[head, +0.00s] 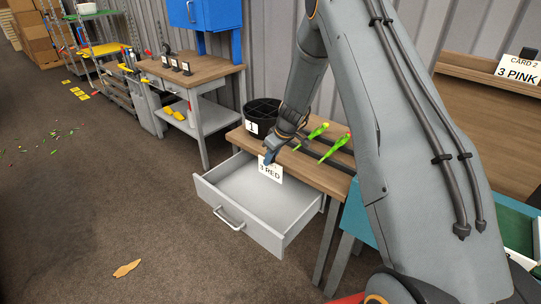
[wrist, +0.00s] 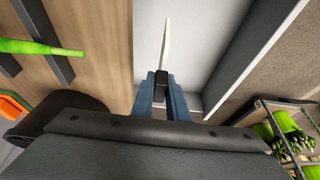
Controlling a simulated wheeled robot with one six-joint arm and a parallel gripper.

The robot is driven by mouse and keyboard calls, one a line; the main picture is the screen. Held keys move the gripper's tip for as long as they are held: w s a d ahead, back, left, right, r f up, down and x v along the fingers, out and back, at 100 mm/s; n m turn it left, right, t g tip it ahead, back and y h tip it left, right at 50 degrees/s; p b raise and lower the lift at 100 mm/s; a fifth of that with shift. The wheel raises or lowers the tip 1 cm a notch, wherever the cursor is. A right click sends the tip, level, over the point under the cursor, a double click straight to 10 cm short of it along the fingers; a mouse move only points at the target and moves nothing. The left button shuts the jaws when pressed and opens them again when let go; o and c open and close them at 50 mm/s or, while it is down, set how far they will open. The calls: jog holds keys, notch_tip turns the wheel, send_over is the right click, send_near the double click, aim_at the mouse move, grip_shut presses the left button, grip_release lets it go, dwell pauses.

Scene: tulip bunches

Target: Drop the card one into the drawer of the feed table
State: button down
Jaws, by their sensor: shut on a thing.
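A white card reading "3 RED" (head: 270,171) is held in my gripper (head: 268,160), which is shut on it. The top line of the card is hidden by the gripper. The grey drawer (head: 232,215) of the wooden feed table (head: 325,180) is pulled open and looks empty. The card hangs over the table side of the drawer. In the wrist view, the card (wrist: 167,45) shows edge-on between the blue fingertips (wrist: 161,85), with the drawer floor (wrist: 205,30) behind it.
Tulips (head: 334,147) lie on dark rails on the table, beside a black bucket marked 1 (head: 252,127). Another card, "CARD 2, 3 PINK" (head: 519,71), stands on a wooden shelf at the right. A workbench (head: 190,68) stands behind. An orange-brown scrap (head: 127,268) lies on the open floor.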

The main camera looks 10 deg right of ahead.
jog(key=shift+f+b, duration=0.65)
jog(key=shift+f, duration=1.45)
jog(key=c, duration=1.7)
grip_release()
jog(key=shift+o, duration=0.2)
jog(key=b+v, duration=0.2)
jog(key=v, duration=0.5)
jog(key=shift+w+r, duration=0.1)
jog(key=shift+r, duration=0.3)
jog(key=shift+s+r, duration=0.1)
jog(key=shift+s, duration=0.15)
jog(key=s+r+m+g+h, duration=0.1)
jog(key=s+r+m, duration=0.1)
jog(key=s, duration=0.9)
jog(key=s+a+r+m+g+h, duration=0.1)
jog(key=s+r, duration=0.3)
jog(key=s, duration=0.7)
jog(key=s+r+m, duration=0.4)
jog(key=s, duration=0.7)
jog(key=shift+a+g+h, duration=0.35)
jog(key=shift+g+h, duration=0.05)
